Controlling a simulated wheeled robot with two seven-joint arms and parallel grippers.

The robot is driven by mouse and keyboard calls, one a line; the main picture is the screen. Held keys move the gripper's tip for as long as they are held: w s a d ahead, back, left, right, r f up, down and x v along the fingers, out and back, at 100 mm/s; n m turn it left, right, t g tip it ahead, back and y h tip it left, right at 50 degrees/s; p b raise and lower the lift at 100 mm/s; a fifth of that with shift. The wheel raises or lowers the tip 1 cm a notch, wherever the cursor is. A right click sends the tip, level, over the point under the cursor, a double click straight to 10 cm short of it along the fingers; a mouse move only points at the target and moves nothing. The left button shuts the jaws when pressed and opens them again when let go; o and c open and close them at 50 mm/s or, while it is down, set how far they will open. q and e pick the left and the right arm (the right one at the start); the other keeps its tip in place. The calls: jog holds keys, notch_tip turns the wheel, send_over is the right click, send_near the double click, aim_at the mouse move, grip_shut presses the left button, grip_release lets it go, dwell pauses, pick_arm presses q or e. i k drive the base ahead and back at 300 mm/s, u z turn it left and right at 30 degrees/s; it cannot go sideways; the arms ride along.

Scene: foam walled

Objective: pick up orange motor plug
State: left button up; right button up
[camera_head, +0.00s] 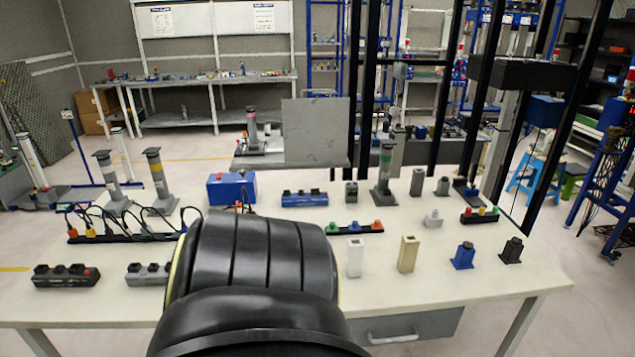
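Orange shows at two places on the table, and I cannot tell which is the motor plug. A short dark strip (341,230) right of centre carries a green plug (332,227) and orange pieces (377,225). A thick black ribbed part of my own arm fills the lower middle and hides the table behind it. Neither gripper shows in the head view.
The white table (480,282) also holds dark power strips at the left (66,275), a blue box (232,188), a blue strip (304,198), grey posts (384,170), a white block (354,257) and a beige block (407,253). The right front corner is clear.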

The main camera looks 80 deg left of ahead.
aim_at(73, 232)
jog(key=u, duration=1.4)
jog(key=k, duration=0.6)
jog(key=u, duration=2.45)
